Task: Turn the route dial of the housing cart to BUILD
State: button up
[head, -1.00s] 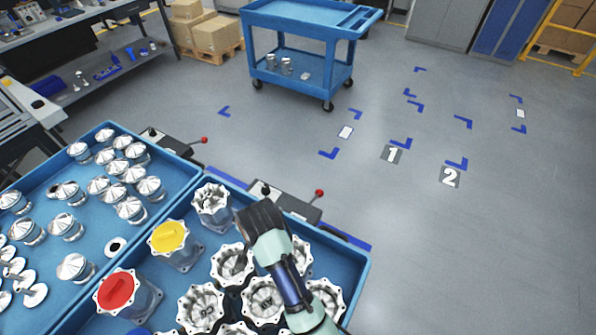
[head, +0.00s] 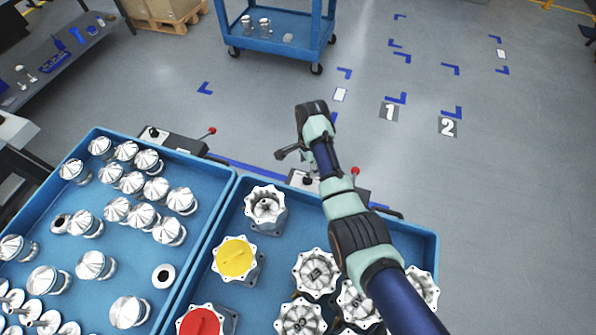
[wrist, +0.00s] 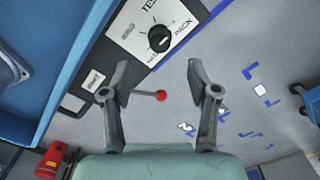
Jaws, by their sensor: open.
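The housing cart (head: 222,215) is the right-hand blue cart, holding metal housings. Its control panel, at the far edge, is partly hidden behind my arm in the head view. In the wrist view the white panel (wrist: 183,13) carries the black round route dial (wrist: 160,38). "TEST" and "PACK" are readable around it; other labels are too small to read, and the dial's setting is unclear. My gripper (head: 289,154) is above the panel; in the wrist view its open, empty fingers (wrist: 157,72) point toward the dial, which appears just beyond and between the tips, apparently untouched.
A red-knobbed lever (head: 355,171) stands beside the dial; its knob shows between my fingers in the wrist view (wrist: 160,95). A second blue cart (head: 95,135) with metal parts adjoins on the left. A blue trolley (head: 270,42) stands beyond. Floor at right is clear.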

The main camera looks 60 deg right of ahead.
aim_at(308, 177)
notch_tip(308, 177, down, 8)
jog(key=b, duration=0.2)
jog(key=shift+r+b, duration=0.25)
jog(key=shift+b, duration=0.1)
jog(key=shift+c, duration=0.2)
grip_shut()
